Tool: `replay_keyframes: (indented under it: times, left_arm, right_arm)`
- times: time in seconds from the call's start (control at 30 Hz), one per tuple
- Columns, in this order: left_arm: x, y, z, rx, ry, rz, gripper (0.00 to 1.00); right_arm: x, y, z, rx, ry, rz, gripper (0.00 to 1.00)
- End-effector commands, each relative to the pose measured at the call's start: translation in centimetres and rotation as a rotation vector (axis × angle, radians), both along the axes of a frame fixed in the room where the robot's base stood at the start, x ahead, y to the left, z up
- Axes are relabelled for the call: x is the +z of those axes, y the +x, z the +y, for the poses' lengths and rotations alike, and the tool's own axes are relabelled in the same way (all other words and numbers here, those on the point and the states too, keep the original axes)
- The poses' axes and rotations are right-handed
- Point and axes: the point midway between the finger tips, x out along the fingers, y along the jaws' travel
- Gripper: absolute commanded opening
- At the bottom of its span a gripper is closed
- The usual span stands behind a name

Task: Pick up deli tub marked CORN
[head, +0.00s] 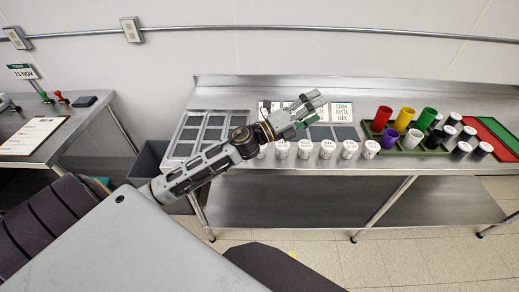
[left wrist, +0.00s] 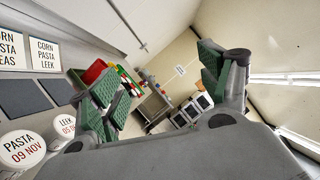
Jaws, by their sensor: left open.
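Several white lidded tubs (head: 305,150) stand in a row along the front edge of the steel counter. Their lid print is too small to read in the head view, so I cannot tell which is marked CORN. In the left wrist view one lid reads PASTA 09 NOV (left wrist: 22,150) and the tub beside it reads LEEK (left wrist: 64,126). My left gripper (head: 316,105) is open and empty, above the counter behind the tub row. Its two green-padded fingers also show spread apart in the left wrist view (left wrist: 158,85). My right gripper is not in view.
Cards at the back include CORN PASTA LEEK (head: 342,111), with dark square pads (head: 345,133) in front. A slotted grey tray (head: 182,152) lies left.

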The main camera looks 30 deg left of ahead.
Motion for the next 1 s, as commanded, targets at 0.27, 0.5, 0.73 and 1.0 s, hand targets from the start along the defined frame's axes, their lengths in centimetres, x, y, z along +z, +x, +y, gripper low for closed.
replay_keyframes:
  times: [0.27, 0.5, 0.73, 1.0]
  left_arm:
    - [-0.1, -1.0, -2.1, -0.178, 0.326, -0.161, 0.78]
    - [-1.9, -1.9, -2.2, -0.328, 0.615, -0.263, 0.78]
    - [-4.4, -2.6, -0.4, -0.472, 0.89, -0.32, 0.78]
    - [-7.3, -3.2, 4.3, -0.638, 1.21, -0.327, 0.78]
  right_arm:
    - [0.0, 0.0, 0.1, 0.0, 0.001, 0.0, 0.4]
    - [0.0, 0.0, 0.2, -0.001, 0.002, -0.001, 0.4]
    - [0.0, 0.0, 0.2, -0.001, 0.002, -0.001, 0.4]
    - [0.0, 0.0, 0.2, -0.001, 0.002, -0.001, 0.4]
